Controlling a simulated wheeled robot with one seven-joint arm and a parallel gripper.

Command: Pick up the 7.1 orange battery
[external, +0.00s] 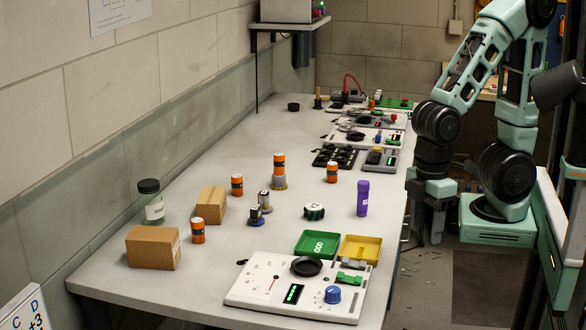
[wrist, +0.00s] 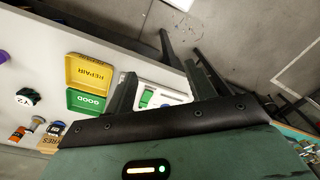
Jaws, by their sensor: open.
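Several orange-and-black batteries stand upright on the bench in the external view. One battery (external: 237,185) is near a cardboard box, one battery (external: 198,231) is between the two boxes, one battery (external: 279,166) is raised on a small round stand, and one battery (external: 332,172) stands farther right. Their numbers are too small to read, so I cannot tell which is 7.1. My gripper (external: 430,240) hangs beyond the bench's right edge, apart from all batteries. In the wrist view my gripper (wrist: 160,70) has its fingers spread, with nothing between them.
A green tray (external: 304,252) and yellow tray (external: 378,244) lie near a white control panel (external: 248,297). A purple cylinder (external: 362,198), a glass jar (external: 154,209) and cardboard boxes (external: 153,254) stand around. Equipment lines the far bench.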

